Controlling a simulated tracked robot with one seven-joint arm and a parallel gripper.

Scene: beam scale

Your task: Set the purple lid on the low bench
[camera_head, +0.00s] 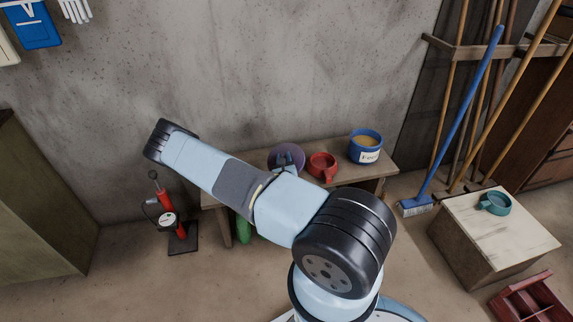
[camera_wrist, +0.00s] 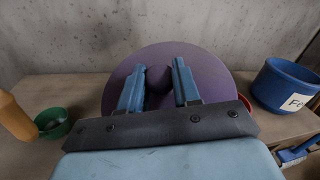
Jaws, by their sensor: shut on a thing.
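The purple lid (camera_wrist: 212,72) is a round disc with a knob (camera_wrist: 158,78) at its middle. My gripper (camera_wrist: 158,88) is shut on that knob, one blue finger on each side. In the head view the lid (camera_head: 287,153) shows at the low wooden bench (camera_head: 383,171), left of a red mug (camera_head: 322,167). My arm hides part of the bench and most of my gripper. The lid covers part of the bench top (camera_wrist: 80,93) in the wrist view. I cannot tell whether the lid touches the bench or hangs just above it.
A blue labelled pot (camera_head: 366,147) stands on the bench, right of the mug. In the wrist view, an orange bottle (camera_wrist: 14,117) and a green cup (camera_wrist: 53,122) are at left. A red pump (camera_head: 165,222) stands left of the bench, a blue broom (camera_head: 462,115) to the right.

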